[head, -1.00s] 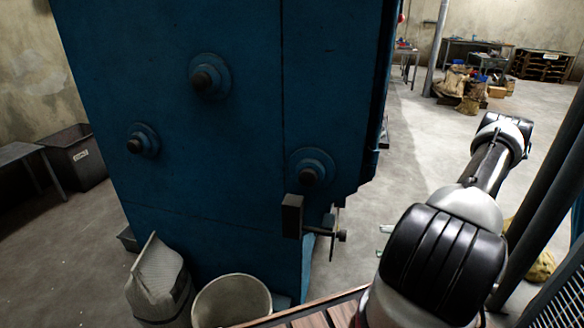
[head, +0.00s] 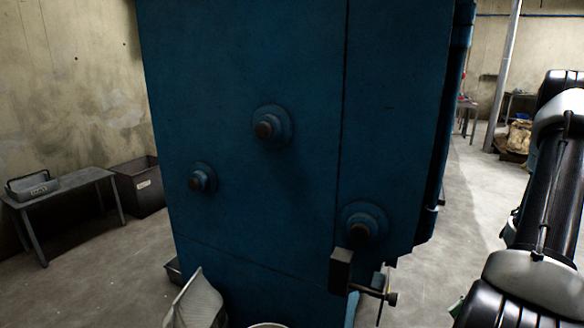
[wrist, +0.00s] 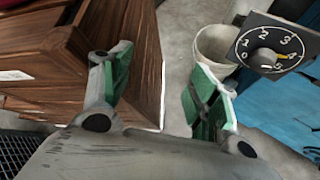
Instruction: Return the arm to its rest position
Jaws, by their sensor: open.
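My gripper (wrist: 165,88) shows in the wrist view with its two green-padded fingers spread wide apart and nothing between them. The arm stands apart from the blue machine (head: 270,190) in the picture.
A numbered dial (wrist: 268,52) and a pale bucket (wrist: 212,45) lie to the right in the wrist view. In the head view, a grey table (head: 75,187) and dark bin (head: 140,185) stand at the left wall. Open floor shows right of the machine.

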